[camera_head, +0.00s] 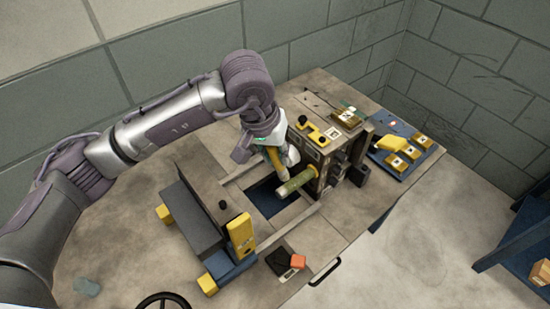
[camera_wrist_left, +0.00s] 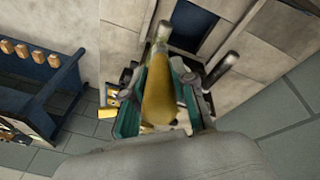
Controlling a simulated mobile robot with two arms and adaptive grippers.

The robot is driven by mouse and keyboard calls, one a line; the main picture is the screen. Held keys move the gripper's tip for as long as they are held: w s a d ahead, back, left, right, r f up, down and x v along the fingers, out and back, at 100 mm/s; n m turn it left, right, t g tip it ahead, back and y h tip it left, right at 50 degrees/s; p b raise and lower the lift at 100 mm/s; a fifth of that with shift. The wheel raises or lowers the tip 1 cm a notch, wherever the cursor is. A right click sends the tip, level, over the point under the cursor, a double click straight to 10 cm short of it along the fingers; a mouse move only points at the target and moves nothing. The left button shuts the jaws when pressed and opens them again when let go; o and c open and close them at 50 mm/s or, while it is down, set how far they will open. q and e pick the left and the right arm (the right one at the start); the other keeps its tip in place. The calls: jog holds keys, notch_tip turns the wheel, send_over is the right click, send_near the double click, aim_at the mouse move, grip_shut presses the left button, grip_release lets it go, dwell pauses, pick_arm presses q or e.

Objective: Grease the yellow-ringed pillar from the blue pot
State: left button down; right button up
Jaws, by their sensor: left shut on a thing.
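My left gripper (camera_head: 274,156) is shut on a yellow-handled tool (camera_wrist_left: 158,95), held between its teal finger pads. The tool's working end cannot be made out. In the head view the gripper is just left of the upright mould block (camera_head: 309,157), above the dark blue opening. An olive-yellow pillar (camera_head: 298,183) sticks out of the block to the left, just below and right of the gripper. Whether it bears a yellow ring is too small to tell. In the left wrist view two pillars (camera_wrist_left: 162,35) (camera_wrist_left: 228,65) show near the fingers. I cannot make out a blue pot. My right gripper is not in view.
A blue tray (camera_head: 418,160) with several yellow blocks is at the right of the bench. A yellow-and-blue unit (camera_head: 240,235) stands front left of the opening. A blue rack (camera_head: 520,245) stands at far right.

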pick_arm(q)
jog(key=v, duration=0.2)
jog(key=shift+w+r+p, duration=0.1)
jog(key=shift+r+p, duration=0.2)
jog(key=shift+r, duration=0.1)
jog(key=shift+d+r, duration=0.1)
jog(key=shift+r, duration=0.2)
